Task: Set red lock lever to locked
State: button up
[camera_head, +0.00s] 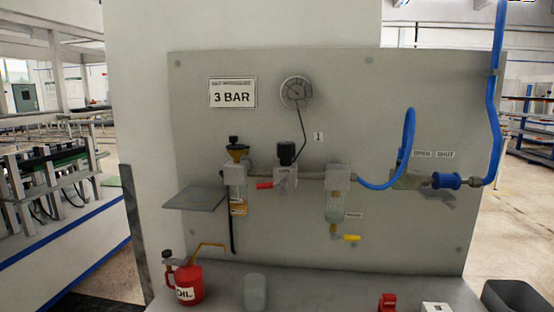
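The red lever (265,185) is small and sticks out to the left from the grey valve block (285,179) on the wall panel. It lies nearly horizontal, with its free end toward the lubricator. The block has a black knob (287,150) on top and a small label on its front, too small to read. No marks for locked or unlocked can be made out. My gripper is not in view.
The grey panel (400,90) also carries an amber-bowled lubricator (237,190), a gauge (296,92), a filter with a yellow lever (351,238) and blue hoses (495,110). A small shelf (196,198) juts out left. A red oil can (188,283) stands on the bench below.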

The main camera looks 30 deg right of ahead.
aim_at(283, 182)
jog(key=j+z, duration=0.15)
jog(key=j, duration=1.15)
